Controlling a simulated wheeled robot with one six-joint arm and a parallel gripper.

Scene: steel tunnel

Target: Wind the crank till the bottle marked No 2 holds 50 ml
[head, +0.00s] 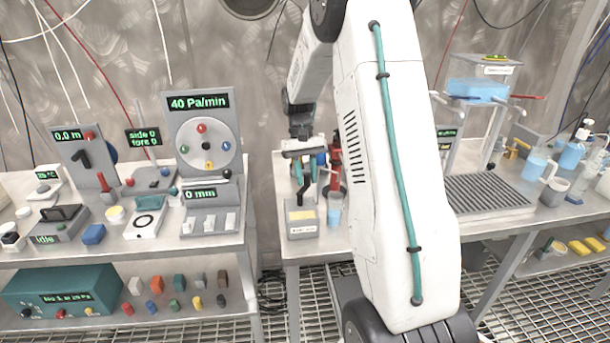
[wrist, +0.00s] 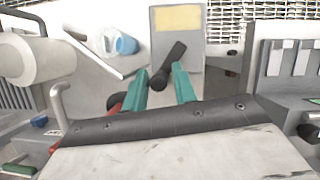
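The crank box (head: 302,225) is grey with a yellow panel and stands on the middle bench. Its black crank (head: 304,192) rises from the top; in the wrist view the crank (wrist: 173,55) slants toward my fingers. My gripper (head: 305,172) points down over the crank. Its teal fingers (wrist: 160,84) stand apart, open, with the knob end between them; contact is not clear. A small vessel with blue liquid (head: 335,211) stands right of the box, and shows in the wrist view (wrist: 121,44). I cannot read a No 2 mark or its level.
A red stand (head: 335,167) is close behind the vessel. The left bench carries a dial panel (head: 202,135) reading 40 Pa/min and several instruments. On the right are a blue tank (head: 478,90), a ribbed tray (head: 487,192) and several bottles. My arm hides part of the middle bench.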

